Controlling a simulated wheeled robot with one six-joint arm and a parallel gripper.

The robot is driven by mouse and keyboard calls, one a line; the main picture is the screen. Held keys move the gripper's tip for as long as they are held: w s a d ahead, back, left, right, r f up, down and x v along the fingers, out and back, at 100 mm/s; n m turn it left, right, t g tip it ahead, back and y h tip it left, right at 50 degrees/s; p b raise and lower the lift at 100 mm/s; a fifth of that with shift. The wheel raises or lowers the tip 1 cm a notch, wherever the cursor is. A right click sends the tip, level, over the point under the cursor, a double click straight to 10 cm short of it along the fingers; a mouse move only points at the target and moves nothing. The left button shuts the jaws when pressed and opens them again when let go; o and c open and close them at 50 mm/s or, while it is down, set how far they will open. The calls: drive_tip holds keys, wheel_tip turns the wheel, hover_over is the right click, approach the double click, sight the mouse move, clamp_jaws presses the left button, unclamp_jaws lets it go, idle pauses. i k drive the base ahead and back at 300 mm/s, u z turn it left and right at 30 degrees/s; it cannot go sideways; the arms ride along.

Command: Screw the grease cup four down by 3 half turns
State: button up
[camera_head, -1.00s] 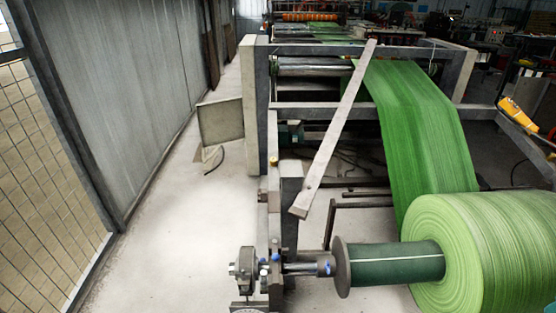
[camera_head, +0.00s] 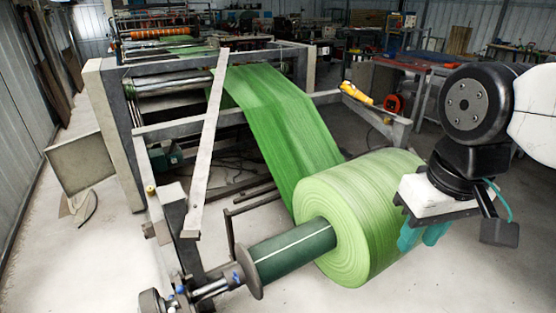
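I cannot make out a grease cup for certain. Small blue fittings (camera_head: 180,289) sit on the bearing end of the roll shaft at the lower left, and a small yellow knob (camera_head: 151,189) sits on the frame above; neither can be identified as grease cup four. My gripper (camera_head: 424,238) hangs at the right, with teal fingers pointing down under a white body. It is well apart from the shaft end, to the right of the green roll. Whether its fingers are open or shut is unclear, and nothing is seen in them.
A large green roll (camera_head: 375,215) on a dark green core (camera_head: 295,253) stands between my gripper and the bearing end. A grey bar (camera_head: 209,140) slants up the frame. A yellow device (camera_head: 356,93) lies on the right rail. The floor (camera_head: 480,280) at the lower right is clear.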

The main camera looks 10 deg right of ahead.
sight(151, 190)
drive_tip(key=z, duration=0.05)
drive_tip(key=k, duration=0.45)
drive_tip(key=u, duration=0.5)
drive_tip(key=i, duration=1.65)
drive_tip(key=u, duration=0.6)
